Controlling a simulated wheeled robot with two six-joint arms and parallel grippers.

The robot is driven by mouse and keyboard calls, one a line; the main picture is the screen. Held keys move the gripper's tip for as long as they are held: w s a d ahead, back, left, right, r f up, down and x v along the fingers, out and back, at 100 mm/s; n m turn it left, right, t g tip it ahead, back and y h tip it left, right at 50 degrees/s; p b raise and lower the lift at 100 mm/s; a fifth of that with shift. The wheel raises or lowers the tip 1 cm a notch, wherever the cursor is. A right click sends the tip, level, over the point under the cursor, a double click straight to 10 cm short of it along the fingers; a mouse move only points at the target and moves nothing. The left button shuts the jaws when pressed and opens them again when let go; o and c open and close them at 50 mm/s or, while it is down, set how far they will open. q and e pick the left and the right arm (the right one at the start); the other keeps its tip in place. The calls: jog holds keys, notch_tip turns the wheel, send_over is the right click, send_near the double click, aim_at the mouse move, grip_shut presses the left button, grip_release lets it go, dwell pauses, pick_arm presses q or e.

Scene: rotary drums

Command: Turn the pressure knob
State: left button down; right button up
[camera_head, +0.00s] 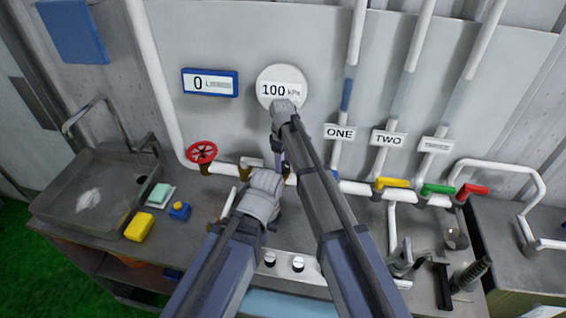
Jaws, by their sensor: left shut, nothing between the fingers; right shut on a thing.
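A round white pressure display (279,84) reading 100 kPa is on the grey back panel. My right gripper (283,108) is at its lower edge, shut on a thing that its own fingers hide. No pressure knob shows clearly; one at that spot would be covered by the gripper and arm. My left gripper (265,190) is lower, in front of the pipe, shut and empty. Its fingertips are hard to make out.
A red valve wheel (202,152) is on the pipe at left. Yellow (392,182), green (437,189) and red (472,191) valve handles are at right. A sink (95,190) is at left. Two small dials (298,263) are on the counter front.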

aim_at(283, 165)
jog(key=shift+n, duration=2.1)
jog(key=o, duration=1.4)
jog(key=shift+r, duration=0.1)
jog(key=r+p, duration=0.7)
jog(key=p, duration=0.1)
jog(key=shift+s+r, duration=0.2)
jog(key=shift+r, duration=0.15)
jog(key=shift+f, duration=0.1)
